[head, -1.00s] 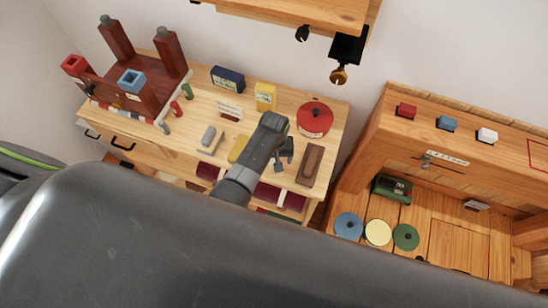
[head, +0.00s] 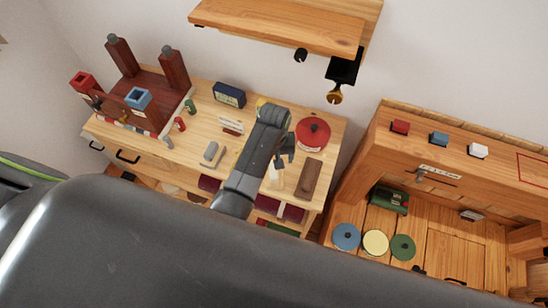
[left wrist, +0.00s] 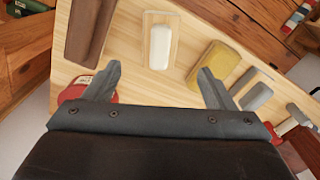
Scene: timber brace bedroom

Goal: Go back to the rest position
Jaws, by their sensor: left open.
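My left arm reaches over the wooden desk (head: 215,105) in the head view. Its gripper (head: 284,157) is above the desk's right part, near the red round lidded thing (head: 313,132) and the dark brown block (head: 311,178). In the left wrist view the two fingers (left wrist: 158,84) are spread with nothing between them. Beyond them lie a white rounded piece (left wrist: 160,46) on a wooden base and a yellow block (left wrist: 213,64). The red thing is partly hidden by a finger there. My right gripper is not in view.
A wall shelf (head: 280,27) with a hanging black and brass fitting (head: 336,85) is above the desk. A dark red post stand (head: 140,92) fills the desk's left end. A wooden cabinet (head: 370,140) stands at right. A blue clock (head: 229,95) is at the back.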

